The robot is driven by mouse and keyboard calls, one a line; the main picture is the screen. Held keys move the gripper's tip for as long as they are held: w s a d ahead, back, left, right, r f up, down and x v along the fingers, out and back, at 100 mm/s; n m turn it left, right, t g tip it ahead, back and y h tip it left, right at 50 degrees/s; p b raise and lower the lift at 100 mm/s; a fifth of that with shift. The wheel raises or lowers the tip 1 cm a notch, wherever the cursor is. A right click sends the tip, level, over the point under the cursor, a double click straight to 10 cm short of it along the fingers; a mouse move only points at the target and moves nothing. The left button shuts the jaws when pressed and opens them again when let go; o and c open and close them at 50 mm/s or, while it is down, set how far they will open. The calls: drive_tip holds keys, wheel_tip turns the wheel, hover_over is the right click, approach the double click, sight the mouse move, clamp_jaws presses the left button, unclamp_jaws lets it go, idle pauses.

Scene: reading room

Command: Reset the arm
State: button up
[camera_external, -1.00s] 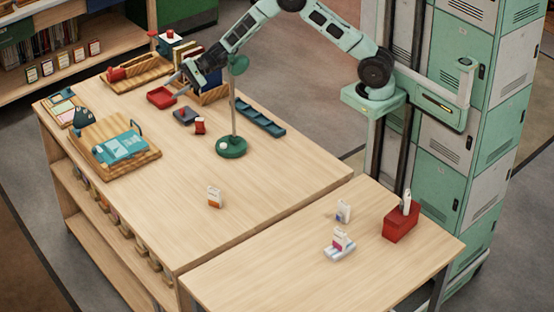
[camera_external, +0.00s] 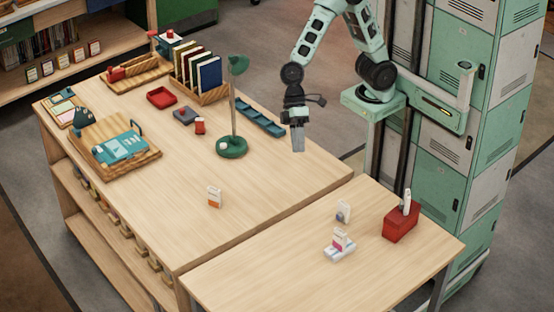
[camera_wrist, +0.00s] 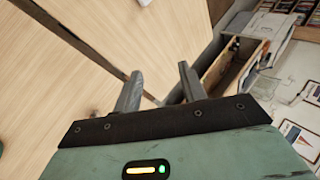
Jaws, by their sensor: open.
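My gripper (camera_external: 298,142) hangs pointing down above the right end of the large wooden table (camera_external: 250,190) in the external view. It is apart from the items on the table. In the wrist view my gripper (camera_wrist: 158,88) shows two grey fingers spread apart with nothing between them. My arm bends up from the green mount and folds down to the gripper.
A green lamp (camera_external: 232,147) stands left of my gripper, near a teal tray (camera_external: 260,121). A book rack (camera_external: 213,98) is farther left. A small box (camera_external: 214,197) stands mid-table. A red box (camera_external: 400,223) sits on the smaller front table (camera_external: 270,275). Much of the large table's right half is bare.

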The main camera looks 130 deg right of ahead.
drive_tip(key=s+a+f+n+g+h+b, duration=0.1)
drive_tip(key=s+a+f+n+g, duration=0.2)
drive_tip(key=s, duration=0.6)
drive_tip(key=s+a+n+g+h, duration=0.1)
drive_tip(key=s+a+n, duration=0.3)
drive_tip(key=s, duration=0.5)
drive_tip(key=s+f+n+h, duration=0.1)
drive_tip(key=s+n+h, duration=0.1)
drive_tip(key=s, duration=0.4)
drive_tip(key=s+d+f+n+h+b, duration=0.1)
drive_tip(key=s+f+n, duration=0.1)
drive_tip(key=s, duration=0.4)
drive_tip(key=shift+s+d+f+n+h, duration=0.15)
drive_tip(key=shift+s+n+h, duration=0.1)
drive_tip(key=shift+n+h, duration=0.2)
